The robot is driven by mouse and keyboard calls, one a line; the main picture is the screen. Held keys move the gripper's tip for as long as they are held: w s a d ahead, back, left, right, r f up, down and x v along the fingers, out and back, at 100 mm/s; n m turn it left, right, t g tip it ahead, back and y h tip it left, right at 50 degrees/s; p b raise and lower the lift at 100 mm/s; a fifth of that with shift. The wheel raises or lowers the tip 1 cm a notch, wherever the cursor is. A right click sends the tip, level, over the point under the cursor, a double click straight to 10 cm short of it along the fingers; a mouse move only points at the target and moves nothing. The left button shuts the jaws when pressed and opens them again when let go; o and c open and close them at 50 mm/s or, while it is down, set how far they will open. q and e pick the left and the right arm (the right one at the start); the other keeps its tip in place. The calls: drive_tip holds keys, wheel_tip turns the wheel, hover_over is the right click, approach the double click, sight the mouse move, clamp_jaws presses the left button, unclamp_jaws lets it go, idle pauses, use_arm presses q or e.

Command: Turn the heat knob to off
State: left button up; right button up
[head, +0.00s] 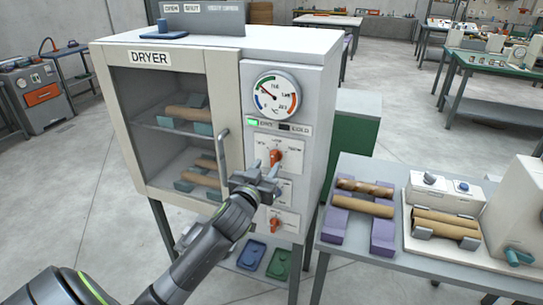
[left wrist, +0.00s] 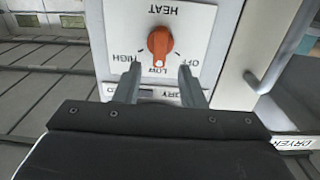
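The heat knob (head: 275,156) is an orange knob on a white plate on the dryer's front panel. In the left wrist view the picture is upside down, and the knob (left wrist: 159,42) sits below the word HEAT, with OFF, LOW and HIGH around it. Its pointed end with a white mark points at LOW. My left gripper (head: 265,167) is in front of the panel, just below the knob in the head view. In the left wrist view its two fingers (left wrist: 159,84) are open and apart, with nothing between them, and the knob lies beyond their tips.
The dryer (head: 225,130) has a glass door with a vertical handle (head: 223,143) left of the knob. A round gauge (head: 277,95) is above, and a second orange knob (head: 274,222) is below. A side table (head: 345,246) with wooden rolls stands at the right.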

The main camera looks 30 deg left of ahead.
sight(273, 158)
use_arm(q)
drive_tip(key=shift+p+x, duration=0.4)
drive_tip(key=shift+x, duration=1.95)
drive_tip(key=shift+d, duration=0.1)
drive_tip(key=shift+c, duration=0.2)
clamp_jaws()
